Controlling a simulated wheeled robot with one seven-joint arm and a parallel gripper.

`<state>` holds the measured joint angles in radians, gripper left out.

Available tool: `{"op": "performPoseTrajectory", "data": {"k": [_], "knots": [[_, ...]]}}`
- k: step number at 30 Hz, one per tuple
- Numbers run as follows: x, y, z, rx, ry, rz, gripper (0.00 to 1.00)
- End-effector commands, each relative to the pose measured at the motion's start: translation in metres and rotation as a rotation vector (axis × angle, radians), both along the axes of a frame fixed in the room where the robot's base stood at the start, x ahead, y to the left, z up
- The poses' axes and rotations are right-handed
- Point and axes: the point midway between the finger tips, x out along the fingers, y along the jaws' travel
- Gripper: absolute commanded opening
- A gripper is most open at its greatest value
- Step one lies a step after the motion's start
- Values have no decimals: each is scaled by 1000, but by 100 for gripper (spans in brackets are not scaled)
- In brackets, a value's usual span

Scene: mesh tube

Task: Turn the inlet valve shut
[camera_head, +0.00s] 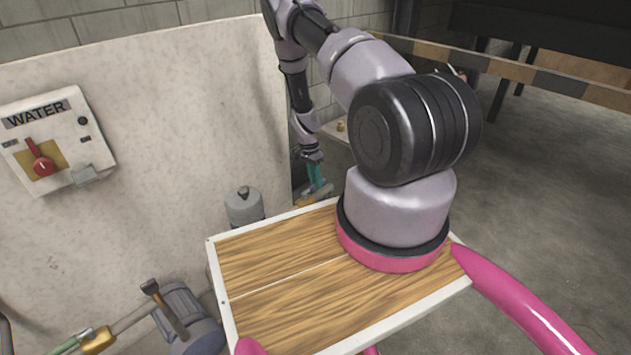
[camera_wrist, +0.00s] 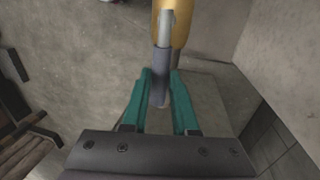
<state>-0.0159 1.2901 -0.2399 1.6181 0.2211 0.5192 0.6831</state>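A yellow brass valve body (camera_wrist: 170,28) is at the top middle of the wrist view, with a grey-sleeved lever (camera_wrist: 160,78) pointing toward me. My gripper (camera_wrist: 161,76) has its teal fingers on both sides of the lever, and they appear to touch it. The lever's end shows between the fingers. In the head view my gripper (camera_head: 316,180) points down behind the wooden top, beside a small brass-coloured fitting (camera_head: 314,196). The fingers partly hide this fitting, and the lever cannot be made out there. Which valve is the inlet is not marked in these views.
A WATER box (camera_head: 75,125) with a red switch (camera_head: 42,164) hangs on the pale panel at left. Another brass fitting (camera_head: 97,341), a hammer (camera_head: 165,308) and a grey canister (camera_head: 243,207) are low by the panel. A striped barrier (camera_head: 500,66) crosses behind.

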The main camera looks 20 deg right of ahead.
Motion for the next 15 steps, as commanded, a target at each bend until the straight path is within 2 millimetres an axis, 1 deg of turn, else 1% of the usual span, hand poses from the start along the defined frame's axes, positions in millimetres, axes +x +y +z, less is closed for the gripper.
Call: {"op": "performPoseTrajectory", "data": {"k": [1,2,15], "knots": [[0,0,0,0,0,0,3],[0,0,0,0,0,0,0],[0,0,0,0,0,0,0]]}}
